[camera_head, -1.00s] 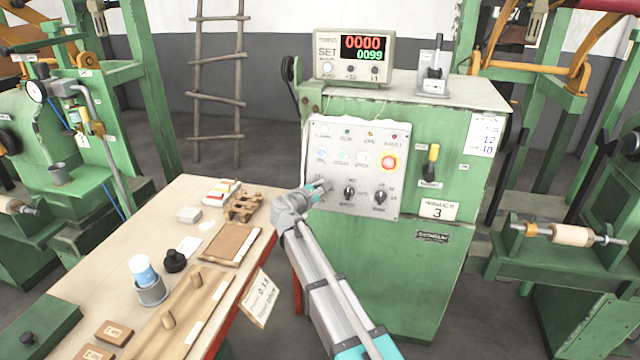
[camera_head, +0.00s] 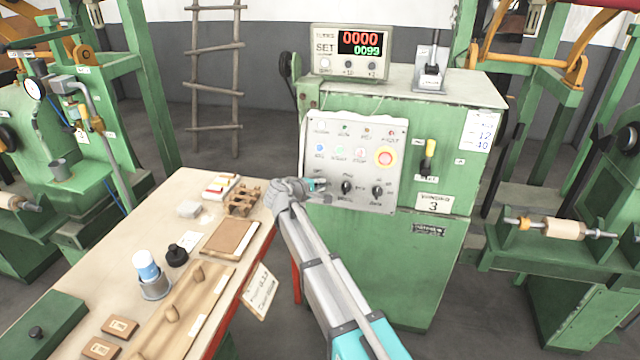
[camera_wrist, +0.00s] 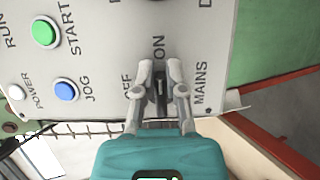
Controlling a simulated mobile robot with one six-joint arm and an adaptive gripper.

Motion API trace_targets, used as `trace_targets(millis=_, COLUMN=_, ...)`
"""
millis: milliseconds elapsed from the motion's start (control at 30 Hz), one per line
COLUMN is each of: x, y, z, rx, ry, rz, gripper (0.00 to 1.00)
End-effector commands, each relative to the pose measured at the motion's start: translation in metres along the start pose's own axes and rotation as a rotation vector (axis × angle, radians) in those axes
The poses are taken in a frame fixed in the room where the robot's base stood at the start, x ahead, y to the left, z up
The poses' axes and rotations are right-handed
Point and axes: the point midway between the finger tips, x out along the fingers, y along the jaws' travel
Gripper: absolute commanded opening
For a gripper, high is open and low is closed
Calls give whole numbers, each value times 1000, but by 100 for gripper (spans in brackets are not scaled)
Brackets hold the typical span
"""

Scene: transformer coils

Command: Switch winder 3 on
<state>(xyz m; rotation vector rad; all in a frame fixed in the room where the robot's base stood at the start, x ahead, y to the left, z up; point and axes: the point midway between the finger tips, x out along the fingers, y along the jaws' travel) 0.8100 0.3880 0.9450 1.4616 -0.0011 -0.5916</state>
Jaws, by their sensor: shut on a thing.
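Winder 3 is the green cabinet marked by a white plate with "3" (camera_head: 433,203). Its grey control panel (camera_head: 354,128) faces me, with small lamps, buttons, a red stop button (camera_head: 385,157) and a row of dark rotary knobs. My gripper (camera_head: 318,185) is at the lower left of the panel. In the wrist view my gripper (camera_wrist: 158,78) is shut on the dark mains knob (camera_wrist: 159,98), beside the labels "MAINS" and "ON". The "OFF" label is partly hidden by a finger. The knob's exact pointing is hard to tell.
A counter display (camera_head: 352,52) on the cabinet reads 0000 above 0099. A workbench (camera_head: 190,190) with small parts stands left of my arm. Green START (camera_wrist: 44,32) and blue JOG (camera_wrist: 66,91) buttons lie close to the fingers. Another green machine (camera_head: 560,250) stands at the right.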

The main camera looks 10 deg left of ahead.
Motion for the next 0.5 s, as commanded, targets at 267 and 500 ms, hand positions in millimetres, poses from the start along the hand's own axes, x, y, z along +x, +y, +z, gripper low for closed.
trace_targets(millis=267, x=0, y=0, z=-3, rx=12, ry=6, rz=-4, gripper=0)
trace_targets(millis=500, x=0, y=0, z=-3, rx=11, ry=6, rz=-3, gripper=30)
